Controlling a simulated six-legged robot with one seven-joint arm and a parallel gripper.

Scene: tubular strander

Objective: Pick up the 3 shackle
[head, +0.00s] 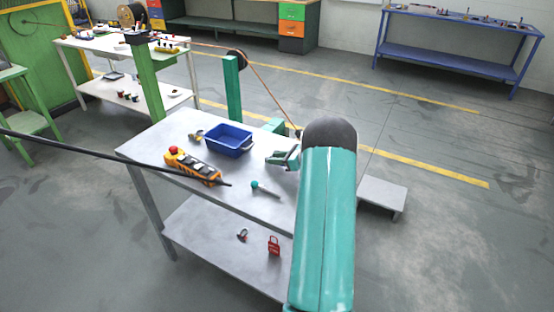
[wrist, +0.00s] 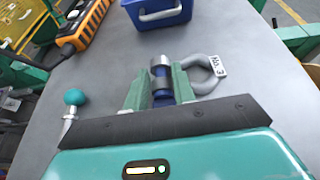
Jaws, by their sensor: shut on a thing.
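The No. 3 shackle (wrist: 205,84) shows in the wrist view as a grey bow with a white "No. 3" tag and a dark blue pin (wrist: 161,88). My gripper (wrist: 160,80) is shut on the shackle at its pin end, with a green finger on each side. The bow sticks out to the right of the fingers. In the head view my gripper (head: 281,159) is over the right part of the grey table (head: 228,197), and I cannot make out the shackle there. Whether the shackle touches the tabletop is unclear.
A blue bin (head: 229,149) stands left of my gripper. An orange control pendant (head: 193,168) and a teal-knobbed tool (head: 265,189) lie on the table. A small brass-coloured item (head: 196,136) is near the bin. A red padlock (head: 273,247) is on the lower shelf.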

